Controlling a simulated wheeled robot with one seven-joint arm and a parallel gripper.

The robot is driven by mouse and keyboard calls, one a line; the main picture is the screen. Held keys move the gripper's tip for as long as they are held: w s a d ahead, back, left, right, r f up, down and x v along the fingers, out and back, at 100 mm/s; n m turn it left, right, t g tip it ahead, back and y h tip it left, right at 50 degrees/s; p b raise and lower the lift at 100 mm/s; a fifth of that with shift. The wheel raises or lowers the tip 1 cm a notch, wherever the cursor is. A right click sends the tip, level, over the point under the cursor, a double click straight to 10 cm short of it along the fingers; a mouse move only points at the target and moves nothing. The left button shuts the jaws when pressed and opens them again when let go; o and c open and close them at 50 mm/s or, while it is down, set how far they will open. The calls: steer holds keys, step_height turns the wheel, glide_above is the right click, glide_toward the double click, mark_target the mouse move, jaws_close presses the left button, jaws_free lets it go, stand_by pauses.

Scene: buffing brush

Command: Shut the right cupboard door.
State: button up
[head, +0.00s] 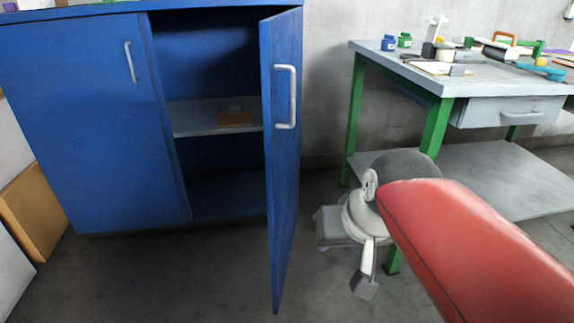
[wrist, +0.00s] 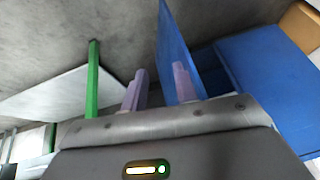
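The blue cupboard (head: 100,110) stands at the left in the head view. Its right door (head: 282,190) stands wide open, hinged at the right side and reaching toward me, seen nearly edge-on. A pale bar handle (head: 286,97) is on its outer face. In the wrist view the door (wrist: 179,45) passes behind the right finger, with the cupboard (wrist: 270,85) at the right. My gripper (wrist: 158,85) has its two lavender fingers apart, with nothing visible between them.
The left door (head: 90,120) is shut. Inside the open side is a shelf (head: 195,118) with a small brown item. A grey workbench (head: 480,80) with green legs, tools and a drawer stands at the right. A cardboard box (head: 38,205) is at the far left. Floor before the cupboard is clear.

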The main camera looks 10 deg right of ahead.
steer(key=w+r+y+b, duration=0.1)
steer(key=w+r, duration=0.1)
steer(key=w, duration=0.3)
steer(key=w+d+r+m+y+b, duration=0.1)
steer(key=w+r, duration=0.1)
steer(key=w, duration=0.4)
steer(key=w+r+y+b, duration=0.1)
steer(key=w+r, duration=0.2)
steer(key=w, duration=0.3)
steer(key=shift+d+m+t, duration=0.3)
steer(key=shift+d, duration=0.1)
jaws_close()
steer(key=b, duration=0.2)
glide_toward(276, 178)
step_height(276, 178, down, 3)
steer(key=w, duration=0.2)
steer(key=shift+a+f, duration=0.25)
steer(key=shift+a, duration=0.55)
steer(key=shift+p, duration=0.3)
